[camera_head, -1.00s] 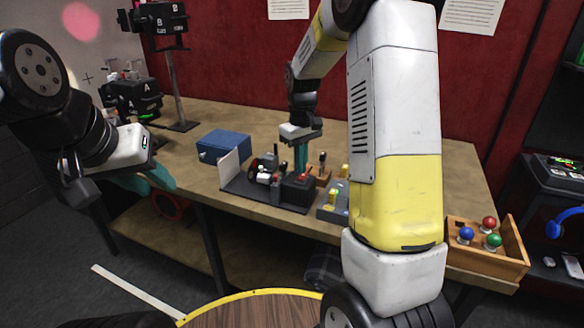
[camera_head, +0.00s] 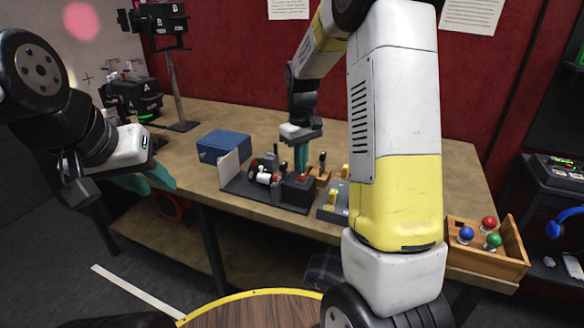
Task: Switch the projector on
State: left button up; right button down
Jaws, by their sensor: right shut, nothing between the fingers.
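Two black projector-like units stand at the back left: one marked B (camera_head: 160,20) on a tall stand, and one marked A (camera_head: 135,98) lower down, with a small green light. A dark control board (camera_head: 238,188) lies on the bench with a white upright card, several small levers and a dark box (camera_head: 297,192) with red on top. My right gripper (camera_head: 301,165) points down with teal fingers, shut and empty, at or just above the box; I cannot tell if it touches. My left gripper (camera_head: 150,179) is at the bench's left front edge, partly hidden by its own arm.
A blue box (camera_head: 222,146) sits behind the board. A grey box with yellow parts (camera_head: 333,205) is to its right. A wooden tray (camera_head: 490,264) with red, blue and green balls is at the bench's right end. A pink light spot (camera_head: 81,21) shows on the wall.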

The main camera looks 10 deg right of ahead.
aim_at(301, 178)
jog(key=shift+f, duration=1)
dwell(0.4)
jog(key=shift+r, duration=3.55)
jog(key=s+a+r+m+t+y, duration=0.1)
jog(key=s+r, duration=0.4)
jog(key=s, duration=0.7)
jog(key=s+a+r+m+t+y, duration=0.1)
jog(key=s+r+m+t, duration=0.2)
jog(key=s, duration=0.9)
jog(key=shift+s+r+m+t, duration=0.15)
jog(key=shift+r+m+t, duration=0.15)
jog(key=shift+r+t, duration=0.7)
